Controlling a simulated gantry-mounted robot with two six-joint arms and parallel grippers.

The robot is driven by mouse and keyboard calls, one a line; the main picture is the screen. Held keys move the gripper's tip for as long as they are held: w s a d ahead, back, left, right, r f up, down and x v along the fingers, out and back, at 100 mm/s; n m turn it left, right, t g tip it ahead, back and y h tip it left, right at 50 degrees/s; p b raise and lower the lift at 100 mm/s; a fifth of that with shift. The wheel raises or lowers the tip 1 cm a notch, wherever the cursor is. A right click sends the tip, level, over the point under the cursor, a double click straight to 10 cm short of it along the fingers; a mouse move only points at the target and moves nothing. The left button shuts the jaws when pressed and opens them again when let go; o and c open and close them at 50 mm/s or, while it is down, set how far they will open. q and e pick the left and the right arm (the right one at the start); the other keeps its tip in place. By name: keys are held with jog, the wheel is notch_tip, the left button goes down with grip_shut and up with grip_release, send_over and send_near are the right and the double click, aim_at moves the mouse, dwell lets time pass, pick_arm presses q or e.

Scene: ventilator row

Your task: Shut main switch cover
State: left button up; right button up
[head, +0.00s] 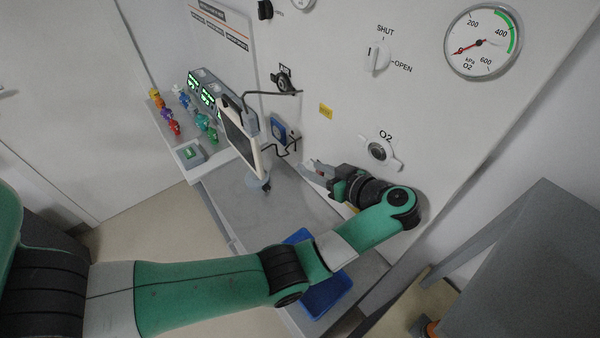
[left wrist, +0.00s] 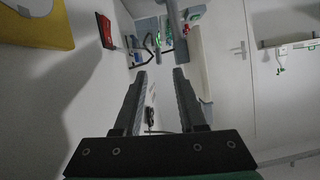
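My left gripper (head: 312,170) is open and empty beside the white wall panel, below and left of the O2 outlet (head: 377,151). In the left wrist view its two fingers (left wrist: 160,72) stand apart with nothing between them. A small blue wall unit (head: 278,129) is ahead of the fingertips; it also shows in the left wrist view (left wrist: 137,57). A grey box with a green switch (head: 189,153) is on the counter at the left, well away from the gripper. I cannot tell which part is the main switch cover. My right gripper is not in view.
A screen (head: 240,140) on a stand is left of my left gripper, with black brackets (head: 285,145) nearby. A blue tray (head: 325,294) is below my left arm. A grey cabinet (head: 530,270) fills the lower right.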

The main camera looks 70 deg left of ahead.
aim_at(300, 163)
pick_arm(q)
jog(key=p+x, duration=0.1)
jog(key=x, duration=0.4)
jog(key=shift+s+a, duration=0.1)
jog(key=shift+a, duration=0.15)
jog(key=shift+s+a+f, duration=0.15)
jog(key=shift+a+f, duration=0.1)
jog(key=shift+a, duration=0.35)
grip_shut()
